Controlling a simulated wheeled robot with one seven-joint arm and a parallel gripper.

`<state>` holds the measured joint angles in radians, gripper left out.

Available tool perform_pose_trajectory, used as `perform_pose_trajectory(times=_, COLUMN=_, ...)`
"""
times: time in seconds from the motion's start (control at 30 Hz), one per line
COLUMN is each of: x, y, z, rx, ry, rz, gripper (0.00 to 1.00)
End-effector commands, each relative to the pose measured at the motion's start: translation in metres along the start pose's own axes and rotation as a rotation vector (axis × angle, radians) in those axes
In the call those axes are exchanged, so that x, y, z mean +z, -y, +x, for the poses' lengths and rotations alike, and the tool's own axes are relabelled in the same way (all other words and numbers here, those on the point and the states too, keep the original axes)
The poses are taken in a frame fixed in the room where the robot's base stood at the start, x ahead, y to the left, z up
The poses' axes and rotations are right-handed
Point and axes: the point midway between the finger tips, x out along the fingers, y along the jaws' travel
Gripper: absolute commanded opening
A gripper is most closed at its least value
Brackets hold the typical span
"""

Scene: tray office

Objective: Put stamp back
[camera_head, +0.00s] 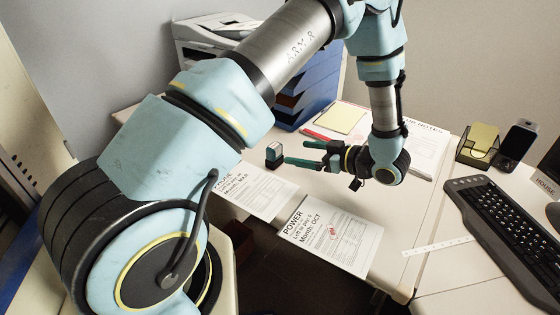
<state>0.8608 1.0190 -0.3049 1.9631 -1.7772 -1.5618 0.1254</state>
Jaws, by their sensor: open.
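A small dark stamp with a pale blue-grey top (273,152) stands on the desk, left of the middle. My gripper (287,154) reaches in from the right, and its two green fingers point left toward the stamp. The fingers are open, with their tips close to the stamp's right side; I cannot tell whether they touch it.
Blue stacked trays (308,88) and a white printer (205,38) stand at the back. A yellow pad (339,118) and a red pen (317,134) lie behind my gripper. A keyboard (512,238), a ruler (437,246) and a note holder (478,150) are on the right.

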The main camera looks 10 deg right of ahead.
Motion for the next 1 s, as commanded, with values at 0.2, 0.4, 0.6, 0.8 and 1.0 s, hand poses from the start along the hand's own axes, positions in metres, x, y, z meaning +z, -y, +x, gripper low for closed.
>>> perform_pose_trajectory(times=0.2, x=-0.003, y=0.001, z=0.035, rx=-0.003, ry=0.0, rz=0.0, gripper=0.98)
perform_pose_trajectory(times=0.4, x=-0.002, y=0.001, z=0.05, rx=-0.001, ry=0.0, rz=0.0, gripper=0.98)
perform_pose_trajectory(times=0.6, x=-0.007, y=0.003, z=0.076, rx=-0.004, ry=0.001, rz=0.0, gripper=0.98)
perform_pose_trajectory(times=0.8, x=-0.005, y=0.003, z=0.098, rx=-0.001, ry=0.0, rz=-0.001, gripper=0.98)
perform_pose_trajectory(times=1.0, x=-0.004, y=0.002, z=0.101, rx=0.002, ry=0.0, rz=-0.002, gripper=0.98)
